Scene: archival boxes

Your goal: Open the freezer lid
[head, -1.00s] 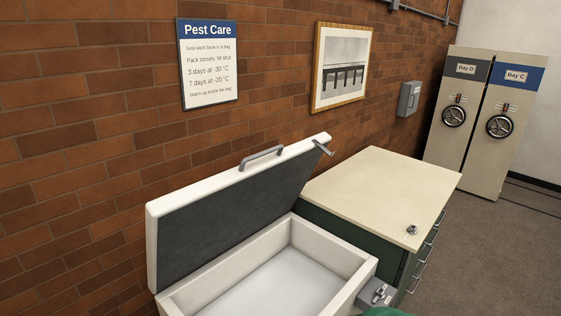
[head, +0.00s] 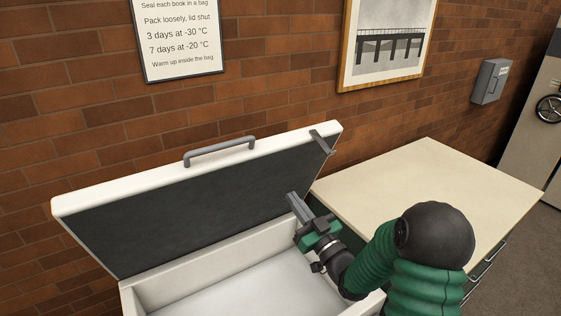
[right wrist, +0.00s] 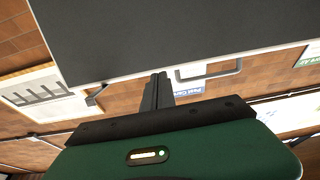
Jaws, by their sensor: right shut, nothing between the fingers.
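The white chest freezer (head: 131,299) stands against the brick wall with its lid (head: 190,215) raised and leaning back at a steep tilt. The lid's dark inner face shows, with a grey handle (head: 219,150) on its top edge and a grey latch piece (head: 322,144) at its right corner. My right gripper (head: 293,200) is shut and empty, over the right part of the freezer opening, in front of the lid's inner face. In the right wrist view the lid (right wrist: 180,35) fills the top, beyond the closed fingers (right wrist: 157,92). I cannot tell whether the fingers touch it. My left gripper is out of view.
A grey wall box (head: 491,81) is farther right.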

